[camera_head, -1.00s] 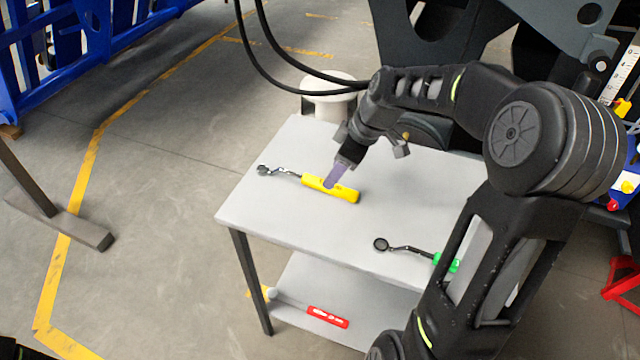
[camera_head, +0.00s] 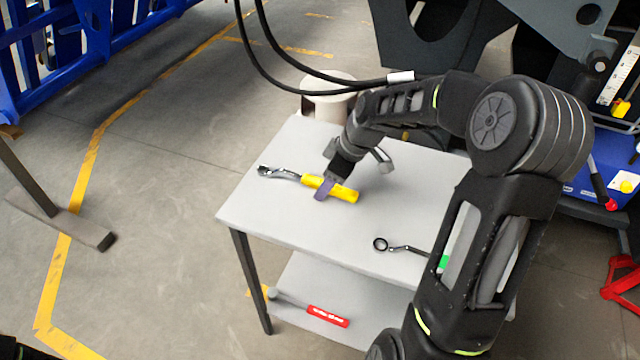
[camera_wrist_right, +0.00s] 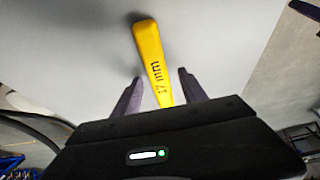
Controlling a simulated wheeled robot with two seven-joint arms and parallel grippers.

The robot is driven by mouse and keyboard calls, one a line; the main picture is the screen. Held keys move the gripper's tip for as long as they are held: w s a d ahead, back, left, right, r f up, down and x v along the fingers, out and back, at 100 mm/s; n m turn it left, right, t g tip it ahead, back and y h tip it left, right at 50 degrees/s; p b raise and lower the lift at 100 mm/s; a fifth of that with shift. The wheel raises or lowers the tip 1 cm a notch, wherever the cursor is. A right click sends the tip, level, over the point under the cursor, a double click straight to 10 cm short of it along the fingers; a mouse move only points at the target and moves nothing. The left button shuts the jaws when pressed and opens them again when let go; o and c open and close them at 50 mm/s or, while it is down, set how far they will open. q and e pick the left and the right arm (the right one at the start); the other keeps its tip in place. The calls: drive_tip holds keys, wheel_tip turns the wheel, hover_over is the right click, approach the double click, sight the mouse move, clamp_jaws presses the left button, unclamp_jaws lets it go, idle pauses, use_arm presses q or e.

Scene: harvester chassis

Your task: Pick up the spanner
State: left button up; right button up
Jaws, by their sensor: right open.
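A spanner with a yellow handle (camera_head: 343,193) and a dark metal head (camera_head: 278,172) lies on the grey table top. In the right wrist view its handle (camera_wrist_right: 149,47) is marked "17 mm" and runs between two purple fingers. My right gripper (camera_head: 325,188) is open at the handle, with one finger on each side of it; the right wrist view shows these fingers apart (camera_wrist_right: 160,92). A second spanner (camera_head: 403,248) with a green handle lies nearer the front right, partly hidden behind my right arm.
The grey table (camera_head: 262,215) has bare surface around the yellow spanner. A red-handled hammer (camera_head: 327,316) lies on the lower shelf. Black cables (camera_head: 290,80) hang behind the table, near a white round object (camera_head: 328,98).

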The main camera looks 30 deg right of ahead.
drive_tip(key=shift+f, duration=0.15)
idle(0.6)
drive_tip(key=shift+c, duration=0.2)
clamp_jaws()
idle(1.1)
